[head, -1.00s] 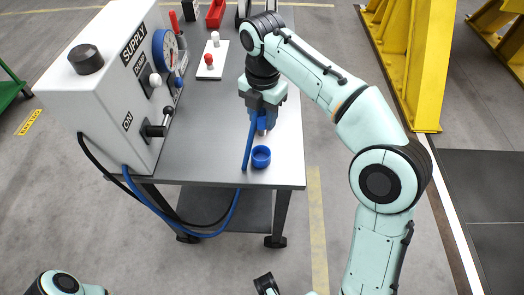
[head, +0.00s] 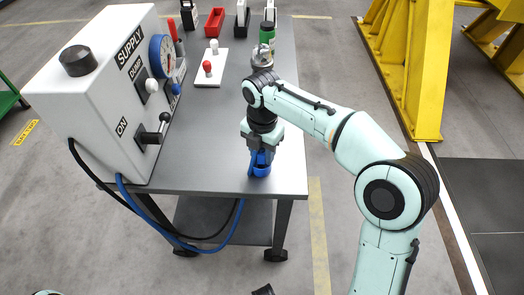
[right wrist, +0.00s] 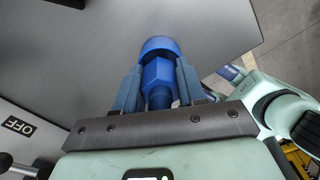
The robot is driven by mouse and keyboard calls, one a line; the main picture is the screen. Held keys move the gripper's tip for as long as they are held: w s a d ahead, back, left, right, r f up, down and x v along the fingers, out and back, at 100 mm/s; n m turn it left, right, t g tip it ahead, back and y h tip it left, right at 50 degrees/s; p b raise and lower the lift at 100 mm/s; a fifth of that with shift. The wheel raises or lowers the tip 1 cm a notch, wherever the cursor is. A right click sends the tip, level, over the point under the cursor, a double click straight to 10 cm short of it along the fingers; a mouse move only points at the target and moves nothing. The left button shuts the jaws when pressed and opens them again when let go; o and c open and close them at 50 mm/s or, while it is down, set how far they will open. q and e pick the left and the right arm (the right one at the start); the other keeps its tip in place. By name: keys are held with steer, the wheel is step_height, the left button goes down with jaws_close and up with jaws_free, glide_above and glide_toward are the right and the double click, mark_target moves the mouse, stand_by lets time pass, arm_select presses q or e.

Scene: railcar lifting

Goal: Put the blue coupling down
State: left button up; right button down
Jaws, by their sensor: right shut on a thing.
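The blue coupling (right wrist: 160,75) is between the two blue-grey fingers of my right gripper (right wrist: 153,88), which is shut on its hexagonal body in the right wrist view. In the head view my right gripper (head: 261,155) points down near the front edge of the grey table (head: 215,178). A wide blue ring (right wrist: 160,44) shows at the coupling's far end in the right wrist view. I cannot tell how deep the coupling sits in the cup.
The white supply box (head: 100,90) with levers stands on the table's left side. A blue hose (head: 150,227) runs from it below the table edge.

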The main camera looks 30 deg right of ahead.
steer(key=c, duration=0.7)
jaws_free()
steer(key=shift+f, duration=0.15)
steer(key=shift+o, duration=0.2)
step_height(320, 180, up, 12)
steer(key=p, duration=0.4)
steer(key=shift+r, duration=0.2)
